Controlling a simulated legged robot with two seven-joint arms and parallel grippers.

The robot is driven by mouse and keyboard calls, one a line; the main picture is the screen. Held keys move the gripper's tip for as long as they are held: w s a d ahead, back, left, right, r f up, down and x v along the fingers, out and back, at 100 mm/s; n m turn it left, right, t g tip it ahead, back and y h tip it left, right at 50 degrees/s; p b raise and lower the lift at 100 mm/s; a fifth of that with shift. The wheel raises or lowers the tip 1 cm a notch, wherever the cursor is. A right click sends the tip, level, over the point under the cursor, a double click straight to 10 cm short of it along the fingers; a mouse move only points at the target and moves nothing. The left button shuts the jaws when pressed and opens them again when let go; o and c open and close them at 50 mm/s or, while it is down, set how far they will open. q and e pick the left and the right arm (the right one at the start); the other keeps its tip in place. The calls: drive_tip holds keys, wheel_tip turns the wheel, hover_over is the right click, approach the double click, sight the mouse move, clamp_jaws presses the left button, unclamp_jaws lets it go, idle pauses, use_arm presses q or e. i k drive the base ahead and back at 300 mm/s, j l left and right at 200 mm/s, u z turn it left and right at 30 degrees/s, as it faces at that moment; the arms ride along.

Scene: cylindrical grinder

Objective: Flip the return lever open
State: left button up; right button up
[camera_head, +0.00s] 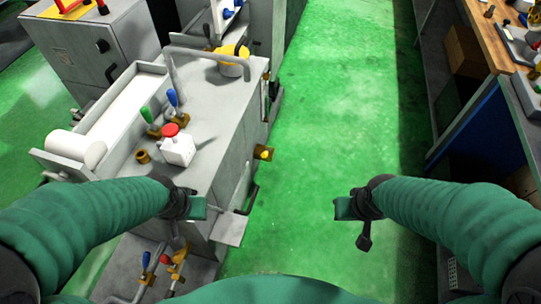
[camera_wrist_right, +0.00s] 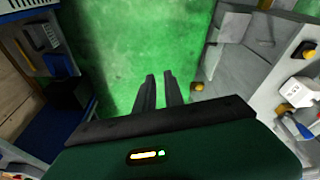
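The grinder (camera_head: 215,110) is a grey machine at the left in the head view. On its top stand a green-handled lever (camera_head: 147,114) and a blue-handled lever (camera_head: 173,98). Low on its front are another blue-handled lever (camera_head: 146,259) and a red-handled lever (camera_head: 165,259). I cannot tell which one is the return lever. My left gripper (camera_head: 175,243) hangs over the machine's near end, close to the low levers; its fingers are too small to read. My right gripper (camera_head: 364,243) is over bare floor, away from the machine. Its two dark fingers (camera_wrist_right: 158,80) stand apart and empty.
A white box with a red button (camera_head: 178,146) sits on the machine top. A brass-coloured knob (camera_head: 264,154) sticks out of its right side, above a grey plate (camera_head: 231,229). A workbench (camera_head: 489,35) stands at the right. The green floor between is clear.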

sight(265, 154)
drive_tip(key=i+l+u, duration=0.15)
drive_tip(key=i+l, duration=1.3)
